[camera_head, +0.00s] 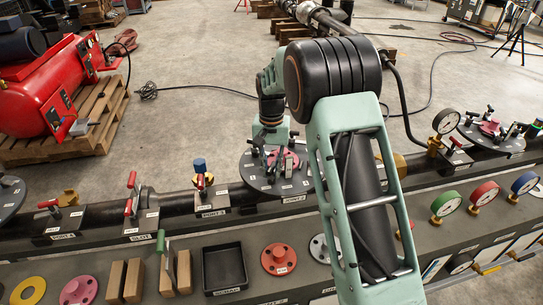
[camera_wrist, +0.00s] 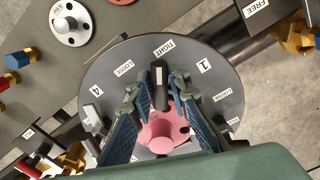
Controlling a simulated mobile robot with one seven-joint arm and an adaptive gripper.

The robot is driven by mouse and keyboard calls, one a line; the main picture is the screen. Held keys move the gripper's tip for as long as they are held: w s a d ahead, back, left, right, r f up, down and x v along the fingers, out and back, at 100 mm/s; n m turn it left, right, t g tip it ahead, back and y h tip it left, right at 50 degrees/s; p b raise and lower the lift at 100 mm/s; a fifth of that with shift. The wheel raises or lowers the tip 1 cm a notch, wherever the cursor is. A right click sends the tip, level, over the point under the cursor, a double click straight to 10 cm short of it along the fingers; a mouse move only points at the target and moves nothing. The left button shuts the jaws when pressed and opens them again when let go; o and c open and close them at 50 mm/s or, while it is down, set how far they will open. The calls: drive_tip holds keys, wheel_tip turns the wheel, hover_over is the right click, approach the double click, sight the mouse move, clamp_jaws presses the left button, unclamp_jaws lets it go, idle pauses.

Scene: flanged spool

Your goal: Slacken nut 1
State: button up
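A dark round flange disc (camera_wrist: 105,85) fills the middle of the wrist view, with a pink hub (camera_wrist: 160,132) on it. White labels on it read "1" (camera_wrist: 204,65), "TIGHT", "LOOSE" and "4". A black lever (camera_wrist: 158,88) stands beyond the hub, its end near the "TIGHT" label. My gripper (camera_wrist: 158,82) is over the disc, with one blue-grey finger on each side of the lever. The fingers look open, with narrow gaps beside the lever; contact is hard to judge. In the head view my gripper (camera_head: 274,142) is above the disc (camera_head: 258,180) and partly hides the levers.
A grey lever (camera_wrist: 92,115) stands at the disc's left edge. A dark pipe (camera_head: 175,205) runs along the bench, with red-handled valves and gauges (camera_head: 446,121). A second flange disc (camera_head: 505,143) is at the right. A red compressor (camera_head: 40,95) stands on a pallet behind.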

sight(272, 166)
drive_tip(key=n, duration=0.5)
drive_tip(key=shift+b, duration=0.3)
drive_tip(key=n, duration=0.4)
drive_tip(key=shift+n, duration=0.4)
drive_tip(key=n+p, duration=0.1)
drive_tip(key=n, duration=0.3)
drive_tip(key=shift+r+n, duration=0.15)
drive_tip(key=shift+n, duration=0.25)
drive_tip(key=n+p, duration=0.1)
drive_tip(key=n, duration=0.4)
drive_tip(key=shift+p, duration=0.4)
drive_tip(key=shift+m, duration=1.2)
wheel_tip(272, 166, up, 7)
drive_tip(key=p, duration=0.4)
drive_tip(key=shift+m, duration=0.3)
